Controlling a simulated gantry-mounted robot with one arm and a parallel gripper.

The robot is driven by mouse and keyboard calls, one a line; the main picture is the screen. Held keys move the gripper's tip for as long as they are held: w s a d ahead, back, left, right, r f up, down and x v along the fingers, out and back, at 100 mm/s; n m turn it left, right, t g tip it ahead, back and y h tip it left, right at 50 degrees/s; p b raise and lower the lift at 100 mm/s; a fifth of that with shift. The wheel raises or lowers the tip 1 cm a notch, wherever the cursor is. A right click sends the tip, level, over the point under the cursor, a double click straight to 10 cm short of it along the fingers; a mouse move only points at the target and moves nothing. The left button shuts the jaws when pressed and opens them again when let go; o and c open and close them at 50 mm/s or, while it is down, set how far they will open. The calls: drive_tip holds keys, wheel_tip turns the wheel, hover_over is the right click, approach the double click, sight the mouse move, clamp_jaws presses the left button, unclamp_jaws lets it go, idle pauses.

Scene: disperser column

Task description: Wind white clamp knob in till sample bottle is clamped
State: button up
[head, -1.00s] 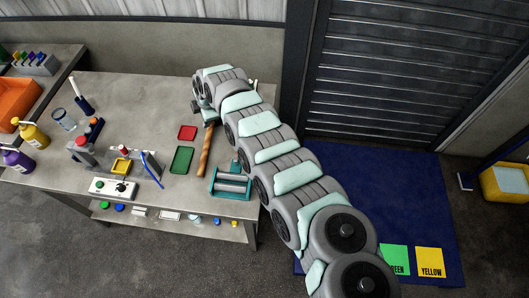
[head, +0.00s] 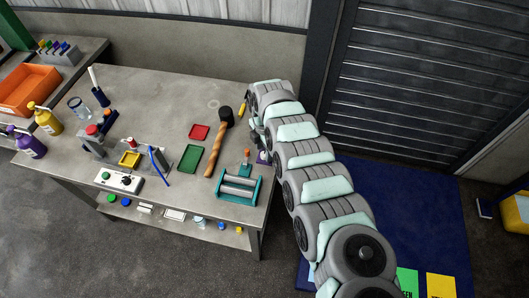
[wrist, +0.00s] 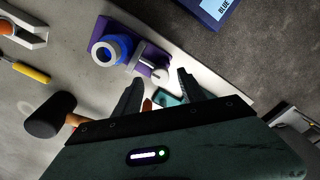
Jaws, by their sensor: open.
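In the wrist view a purple clamp block (wrist: 103,28) stands near the bench edge. A blue ring with a pale collar and dark centre (wrist: 106,48), apparently the sample bottle seen from above, is at it. A pale rod runs from the block toward a small white knob (wrist: 160,73). I cannot tell how far the clamp is wound in. My gripper (wrist: 159,84) is open, its fingertips at either side of the knob in the picture; contact is unclear. In the head view the purple block (head: 262,157) is mostly hidden by my arm.
A mallet (head: 226,117) lies left of my arm, its black head also in the wrist view (wrist: 51,116). A yellow-handled tool (head: 243,104) lies near it. A teal roller device (head: 239,187) stands at the front edge. Red (head: 199,132) and green (head: 190,158) trays lie further left.

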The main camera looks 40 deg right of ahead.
drive_tip(key=shift+f, duration=0.7)
drive_tip(key=shift+c, duration=0.6)
clamp_jaws()
